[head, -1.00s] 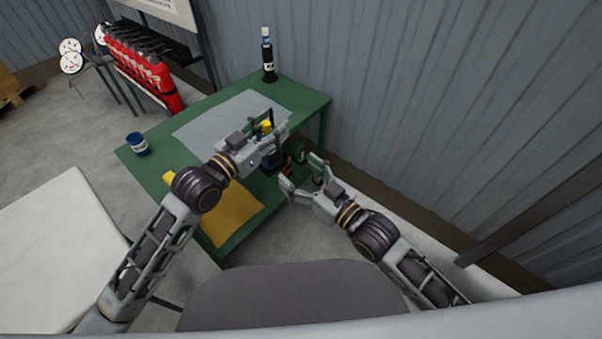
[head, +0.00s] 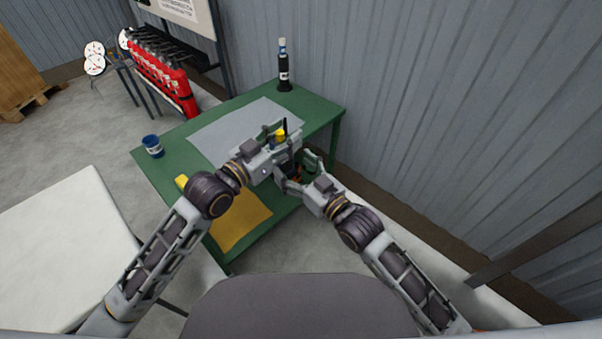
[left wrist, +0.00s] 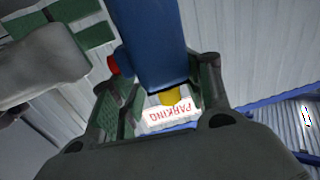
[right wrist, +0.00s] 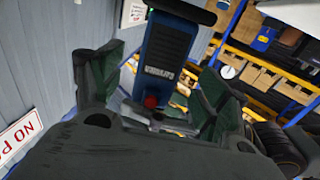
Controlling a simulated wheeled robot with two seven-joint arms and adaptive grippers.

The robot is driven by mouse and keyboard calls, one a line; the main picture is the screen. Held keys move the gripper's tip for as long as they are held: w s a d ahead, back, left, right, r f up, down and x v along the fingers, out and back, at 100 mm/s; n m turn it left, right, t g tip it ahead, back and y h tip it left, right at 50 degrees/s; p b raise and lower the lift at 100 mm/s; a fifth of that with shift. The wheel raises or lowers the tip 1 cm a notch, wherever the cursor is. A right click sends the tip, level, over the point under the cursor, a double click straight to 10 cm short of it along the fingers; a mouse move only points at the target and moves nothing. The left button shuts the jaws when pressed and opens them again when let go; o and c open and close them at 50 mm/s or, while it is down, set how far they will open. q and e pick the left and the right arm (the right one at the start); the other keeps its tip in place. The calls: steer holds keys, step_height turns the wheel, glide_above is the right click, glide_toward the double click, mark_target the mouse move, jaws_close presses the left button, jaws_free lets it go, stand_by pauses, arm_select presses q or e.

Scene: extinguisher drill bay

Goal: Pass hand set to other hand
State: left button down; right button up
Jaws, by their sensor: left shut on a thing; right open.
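The hand set is a blue and black block with a red button and a thin dark antenna. In the head view its blue body (head: 287,169) is mostly hidden by my grippers; it also shows in the left wrist view (left wrist: 152,40) and the right wrist view (right wrist: 165,55). My left gripper (head: 279,143) is shut on it and holds it above the green table's right side. My right gripper (head: 297,172) is open just below and right of it. In the right wrist view the hand set stands between the open fingers; contact cannot be told.
The green table (head: 168,172) carries a grey mat (head: 225,128), a yellow mat (head: 238,222), a blue can (head: 153,146) and a dark bottle (head: 284,72) at the back. A corrugated wall (head: 420,110) is close on the right. Red extinguishers (head: 165,78) stand at back left.

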mark_target(287, 160)
steer(key=shift+x, duration=2.75)
steer(key=c, duration=1.3)
arm_select(q)
steer(key=c, duration=0.6)
jaws_free()
arm_select(e)
steer(key=shift+r, duration=0.1)
steer(key=shift+c, duration=0.7)
arm_select(q)
steer(key=shift+s+a, duration=0.1)
steer(key=v, duration=1.1)
steer(key=shift+s+a, duration=0.2)
steer(key=shift+f, duration=0.1)
